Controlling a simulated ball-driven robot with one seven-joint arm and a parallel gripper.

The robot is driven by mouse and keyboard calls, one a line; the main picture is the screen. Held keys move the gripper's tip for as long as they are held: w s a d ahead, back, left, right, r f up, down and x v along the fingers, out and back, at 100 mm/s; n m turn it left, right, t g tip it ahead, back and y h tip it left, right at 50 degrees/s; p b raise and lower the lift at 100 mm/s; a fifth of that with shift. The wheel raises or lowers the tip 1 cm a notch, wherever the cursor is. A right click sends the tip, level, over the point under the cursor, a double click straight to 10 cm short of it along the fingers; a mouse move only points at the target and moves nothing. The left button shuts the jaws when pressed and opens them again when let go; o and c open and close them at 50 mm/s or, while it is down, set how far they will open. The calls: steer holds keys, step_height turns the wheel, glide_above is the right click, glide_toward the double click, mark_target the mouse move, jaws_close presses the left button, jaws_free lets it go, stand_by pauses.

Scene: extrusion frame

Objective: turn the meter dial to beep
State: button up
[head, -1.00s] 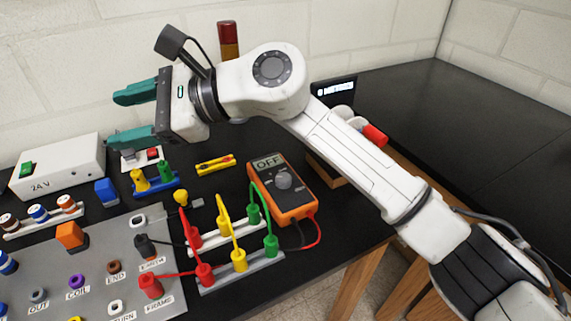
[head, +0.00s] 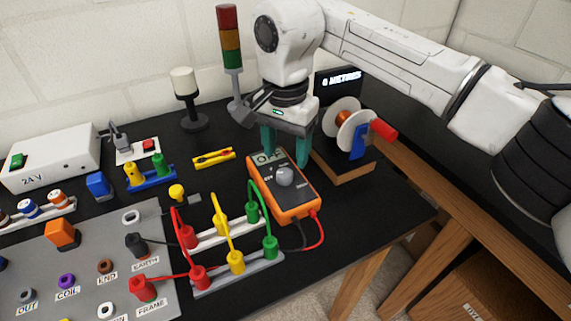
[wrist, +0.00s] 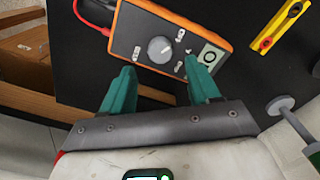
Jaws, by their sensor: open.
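The orange and dark multimeter (head: 291,205) lies on the black bench, with a grey round dial (head: 284,176) in its middle. Its display (head: 268,157) is partly hidden by a finger in the head view; the visible part looks like OFF, as in the earlier view. My gripper (head: 286,160) points down over the display end of the meter, open and empty, with green fingers spread. In the wrist view the dial (wrist: 159,49) lies ahead of and between the open fingertips (wrist: 160,82), apart from both.
Red, yellow and green plugs with cables (head: 236,262) stand close left of the meter. A reel on a wooden base (head: 345,172) stands right. A signal tower (head: 231,60) and a white-topped lamp (head: 184,85) stand behind. The bench edge is near on the right.

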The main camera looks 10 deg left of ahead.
mark_target(286, 172)
steer(key=shift+f, duration=2.4)
steer(key=c, duration=1)
steer(key=shift+c, duration=0.2)
